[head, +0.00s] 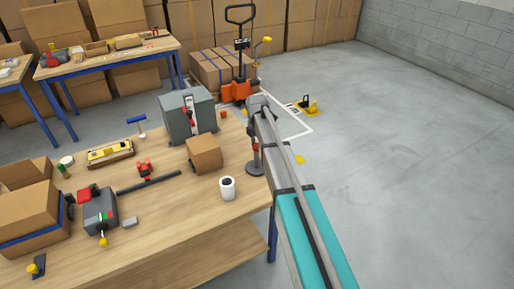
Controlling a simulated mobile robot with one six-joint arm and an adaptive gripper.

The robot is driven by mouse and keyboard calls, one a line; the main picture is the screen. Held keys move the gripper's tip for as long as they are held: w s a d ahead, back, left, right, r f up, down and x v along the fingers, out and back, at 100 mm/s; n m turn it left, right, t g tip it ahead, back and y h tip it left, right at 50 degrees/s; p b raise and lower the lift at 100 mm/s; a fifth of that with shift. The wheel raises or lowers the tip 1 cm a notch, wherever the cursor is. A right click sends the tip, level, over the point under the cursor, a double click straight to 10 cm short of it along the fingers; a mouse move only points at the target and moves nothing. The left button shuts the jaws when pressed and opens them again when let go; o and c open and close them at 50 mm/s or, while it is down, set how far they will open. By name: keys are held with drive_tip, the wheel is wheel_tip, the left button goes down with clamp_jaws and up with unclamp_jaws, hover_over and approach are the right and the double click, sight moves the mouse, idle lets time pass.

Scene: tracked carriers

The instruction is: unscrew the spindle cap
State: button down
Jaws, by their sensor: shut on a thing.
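A spindle stand with a round grey base (254,168) is at the right edge of the near workbench, partly behind my arm. A small red part, which looks like the spindle cap (255,148), sits above the base. My gripper (254,143) points down from the arm's end onto this red part and is shut on it. The fingers are small and partly hidden by my arm. I cannot tell whether the cap is still touching the stand's thread.
A white roll (227,188) and a cardboard box (204,154) stand left of the spindle. A grey machine (187,115) stands behind them. An orange pallet truck (238,88) is beyond the workbench (190,218). Open floor lies to the right.

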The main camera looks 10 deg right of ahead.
drive_tip(key=n, duration=0.7)
drive_tip(key=shift+s, duration=0.15)
drive_tip(key=shift+c, duration=1.2)
unclamp_jaws()
drive_tip(key=m, duration=0.7)
drive_tip(key=shift+m, duration=1.3)
